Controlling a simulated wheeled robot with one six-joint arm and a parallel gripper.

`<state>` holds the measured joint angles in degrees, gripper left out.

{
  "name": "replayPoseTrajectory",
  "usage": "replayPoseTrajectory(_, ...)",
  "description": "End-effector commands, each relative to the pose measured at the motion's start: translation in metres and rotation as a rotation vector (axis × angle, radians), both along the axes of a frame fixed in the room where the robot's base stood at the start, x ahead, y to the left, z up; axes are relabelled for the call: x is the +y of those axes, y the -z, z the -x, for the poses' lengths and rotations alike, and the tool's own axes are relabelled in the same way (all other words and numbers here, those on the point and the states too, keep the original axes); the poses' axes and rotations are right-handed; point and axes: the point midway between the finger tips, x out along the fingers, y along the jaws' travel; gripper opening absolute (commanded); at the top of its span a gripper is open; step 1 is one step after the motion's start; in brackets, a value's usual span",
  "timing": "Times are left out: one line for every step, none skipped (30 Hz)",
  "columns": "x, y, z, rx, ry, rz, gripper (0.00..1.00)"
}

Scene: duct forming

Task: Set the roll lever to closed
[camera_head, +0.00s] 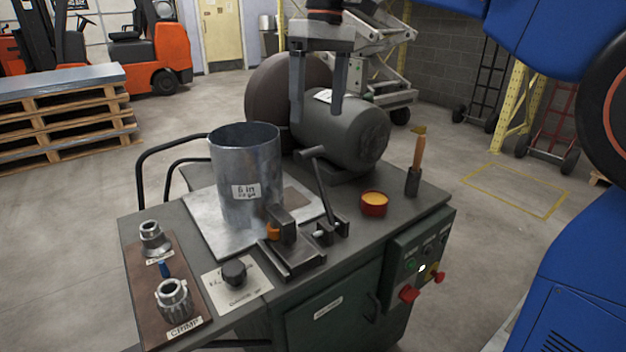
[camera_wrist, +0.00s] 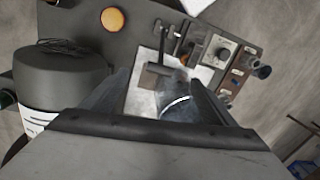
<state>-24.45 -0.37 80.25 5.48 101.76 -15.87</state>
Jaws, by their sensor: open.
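The likely roll lever (camera_head: 322,189) is a thin dark bar with a grey cross handle. It rises from a small bracket on the near side of the green machine and leans left at the top. It also shows in the wrist view (camera_wrist: 163,45), beyond my fingers. I cannot read any open or closed marking on it. My gripper (camera_head: 318,112) points down in front of the grey motor in the head view, above and apart from the lever.
A metal duct cylinder (camera_head: 235,165) stands on a plate left of the lever. The grey motor (camera_head: 345,130) is behind it. An orange-filled cup (camera_head: 374,204) and a wooden-handled brush (camera_head: 417,160) stand right. A black knob (camera_head: 234,272) and two crimp dies (camera_head: 174,299) are in front.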

Motion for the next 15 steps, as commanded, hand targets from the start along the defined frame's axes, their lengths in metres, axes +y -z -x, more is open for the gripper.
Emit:
replayPoseTrajectory(0.0, 0.005, 0.001, 0.002, 0.0, 0.001, 0.8)
replayPoseTrajectory(0.0, 0.009, 0.001, 0.001, 0.0, 0.001, 0.8)
replayPoseTrajectory(0.0, 0.014, 0.002, 0.001, 0.0, 0.001, 0.8)
replayPoseTrajectory(0.001, 0.019, 0.003, 0.002, 0.001, 0.001, 0.8)
replayPoseTrajectory(0.001, 0.024, 0.003, 0.001, 0.001, 0.001, 0.8)
replayPoseTrajectory(0.001, 0.031, 0.003, 0.002, 0.001, 0.001, 0.8)
replayPoseTrajectory(0.002, 0.036, 0.004, 0.002, 0.001, 0.001, 0.8)
replayPoseTrajectory(0.002, 0.042, 0.004, 0.002, 0.001, 0.001, 0.8)
replayPoseTrajectory(0.003, 0.049, 0.004, 0.002, 0.001, 0.001, 0.8)
replayPoseTrajectory(0.003, 0.054, 0.005, 0.002, 0.001, 0.001, 0.8)
replayPoseTrajectory(0.003, 0.06, 0.005, 0.001, 0.001, 0.001, 0.8)
replayPoseTrajectory(0.004, 0.067, 0.005, 0.003, 0.001, 0.001, 0.8)
replayPoseTrajectory(0.005, 0.072, 0.006, 0.001, 0.001, 0.001, 0.8)
replayPoseTrajectory(0.005, 0.077, 0.006, 0.002, 0.001, 0.001, 0.8)
replayPoseTrajectory(0.005, 0.084, 0.007, 0.002, 0.001, 0.001, 0.8)
